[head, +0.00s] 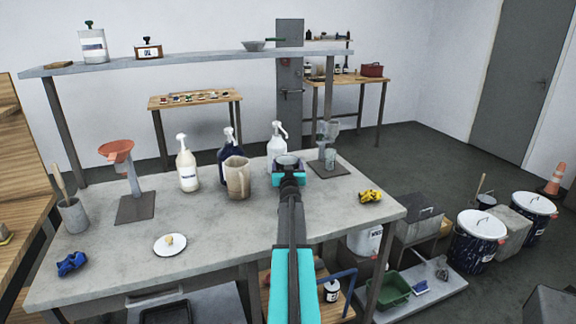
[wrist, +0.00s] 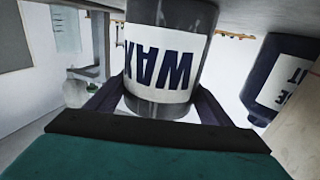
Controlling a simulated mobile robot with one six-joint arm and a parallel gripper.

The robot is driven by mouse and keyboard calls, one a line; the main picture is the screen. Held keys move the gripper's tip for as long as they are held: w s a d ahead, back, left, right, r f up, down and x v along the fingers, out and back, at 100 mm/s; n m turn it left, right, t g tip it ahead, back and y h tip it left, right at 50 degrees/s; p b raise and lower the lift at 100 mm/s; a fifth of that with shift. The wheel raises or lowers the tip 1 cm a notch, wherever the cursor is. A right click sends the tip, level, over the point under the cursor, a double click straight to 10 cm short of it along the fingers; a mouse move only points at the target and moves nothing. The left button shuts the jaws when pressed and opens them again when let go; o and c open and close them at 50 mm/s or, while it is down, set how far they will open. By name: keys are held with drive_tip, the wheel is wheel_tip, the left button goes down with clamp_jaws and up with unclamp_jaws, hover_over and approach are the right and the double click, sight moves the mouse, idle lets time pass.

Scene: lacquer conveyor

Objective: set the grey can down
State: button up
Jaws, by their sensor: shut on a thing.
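The grey can (wrist: 188,18) has a white label reading "WAX", upside down in the wrist view. My gripper (wrist: 160,104) is shut on it, with a dark finger on each side. In the head view my gripper (head: 289,174) reaches over the back part of the grey workbench (head: 215,225), and only the can's round top (head: 287,160) shows beyond it. My gripper hides the can's base, so I cannot tell whether it touches the bench.
A white spray bottle (head: 277,146) stands just behind the can. A beige jug (head: 237,178) and a dark spray bottle (head: 226,152) are to its left. A stand with a clear cup (head: 329,158) is close on the right.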

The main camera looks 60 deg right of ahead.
drive_tip(key=shift+f, duration=0.1)
drive_tip(key=o, duration=2)
drive_tip(key=shift+v, duration=6)
drive_tip(key=shift+w, duration=0.1)
